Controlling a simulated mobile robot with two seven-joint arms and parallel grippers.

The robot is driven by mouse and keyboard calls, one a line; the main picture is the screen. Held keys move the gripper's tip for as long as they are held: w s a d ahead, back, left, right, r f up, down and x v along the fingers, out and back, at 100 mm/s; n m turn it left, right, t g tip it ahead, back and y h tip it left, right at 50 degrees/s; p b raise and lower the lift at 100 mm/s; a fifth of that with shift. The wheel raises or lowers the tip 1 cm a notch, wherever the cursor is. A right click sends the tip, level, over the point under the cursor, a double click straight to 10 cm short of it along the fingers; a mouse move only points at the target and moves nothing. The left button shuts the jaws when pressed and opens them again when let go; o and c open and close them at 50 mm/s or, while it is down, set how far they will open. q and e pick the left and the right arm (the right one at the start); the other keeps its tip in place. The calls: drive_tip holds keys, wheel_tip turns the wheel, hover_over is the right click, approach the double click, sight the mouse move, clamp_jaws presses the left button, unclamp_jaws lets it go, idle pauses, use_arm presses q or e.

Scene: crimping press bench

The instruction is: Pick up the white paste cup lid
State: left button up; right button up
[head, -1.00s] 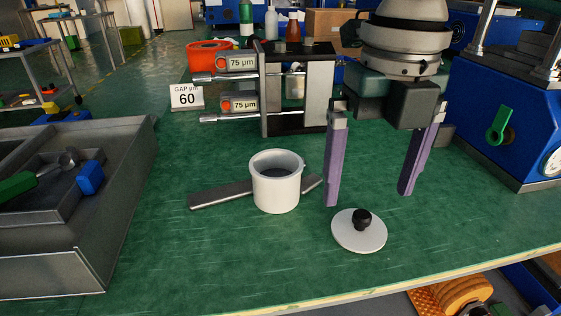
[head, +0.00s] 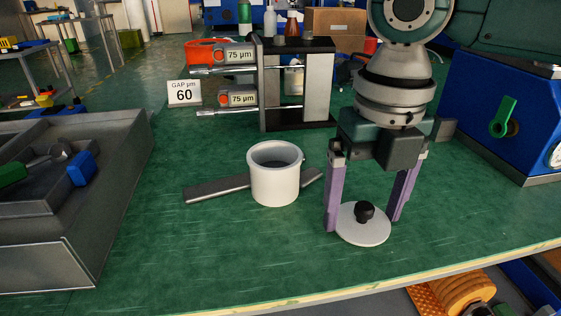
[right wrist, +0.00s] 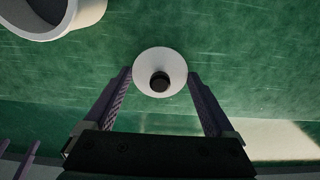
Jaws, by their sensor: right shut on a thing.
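The white paste cup lid (head: 352,236), a flat round disc with a black knob (head: 364,211), lies level at the bench's front, right of the cup. My right gripper (head: 362,224) points down with its two purple fingers on opposite sides of the lid's rim, shut on it. The right wrist view shows the lid (right wrist: 160,57) between the fingertips (right wrist: 160,75). No lift off the bench is evident. The white paste cup (head: 274,185) stands upright and open to the left. Two separated purple fingers, seemingly my left gripper (right wrist: 18,150), show at the wrist view's lower left.
A flat grey metal bar (head: 217,189) lies behind the cup. A rack (head: 318,85) with 75 µm tags and a "GAP µm 60" card (head: 184,93) stand behind. A grey tray (head: 120,190) is at left, a blue machine (head: 510,120) at right. The front edge is close.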

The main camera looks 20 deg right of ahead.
drive_tip(key=c, duration=0.5)
